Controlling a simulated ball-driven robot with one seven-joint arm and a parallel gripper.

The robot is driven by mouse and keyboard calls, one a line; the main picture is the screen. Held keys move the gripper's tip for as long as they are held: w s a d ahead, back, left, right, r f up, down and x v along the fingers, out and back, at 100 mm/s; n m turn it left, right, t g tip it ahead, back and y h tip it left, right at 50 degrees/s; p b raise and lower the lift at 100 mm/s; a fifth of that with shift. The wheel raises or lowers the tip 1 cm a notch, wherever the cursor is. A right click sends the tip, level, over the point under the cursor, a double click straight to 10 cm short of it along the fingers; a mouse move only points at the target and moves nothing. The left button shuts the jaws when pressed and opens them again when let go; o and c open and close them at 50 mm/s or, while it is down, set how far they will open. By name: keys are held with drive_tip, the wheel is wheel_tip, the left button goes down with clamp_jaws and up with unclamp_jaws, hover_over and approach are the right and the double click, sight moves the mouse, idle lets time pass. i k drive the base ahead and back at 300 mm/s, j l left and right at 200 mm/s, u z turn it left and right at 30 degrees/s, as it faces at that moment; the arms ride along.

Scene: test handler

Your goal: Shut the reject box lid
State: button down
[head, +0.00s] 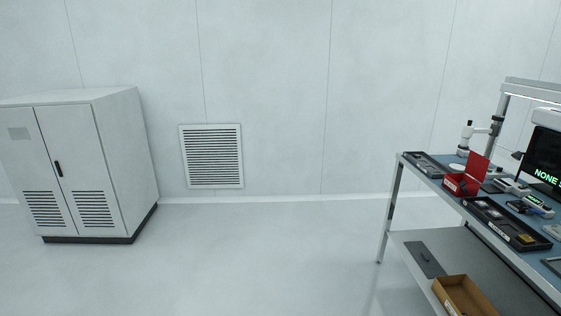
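The red reject box (455,185) stands on the workbench at the right of the head view. Its red lid (478,167) is raised, tilted up at the box's right side. The inside of the box is too small to make out. My gripper is not in view.
The workbench (397,190) holds black trays (427,163), a white microscope-like device (478,136) and a screen (545,158). A cardboard box (463,296) sits on its lower shelf. A grey cabinet (85,165) stands at left. The floor (260,255) between is clear.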

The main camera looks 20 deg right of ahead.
sight(477, 166)
drive_tip(key=i+z, duration=0.1)
drive_tip(key=i, duration=0.65)
drive_tip(key=i+j+z, duration=0.1)
drive_tip(key=i, duration=0.7)
drive_tip(key=j+z, duration=0.1)
drive_tip(key=z, duration=1.3)
drive_tip(key=i+j, duration=0.05)
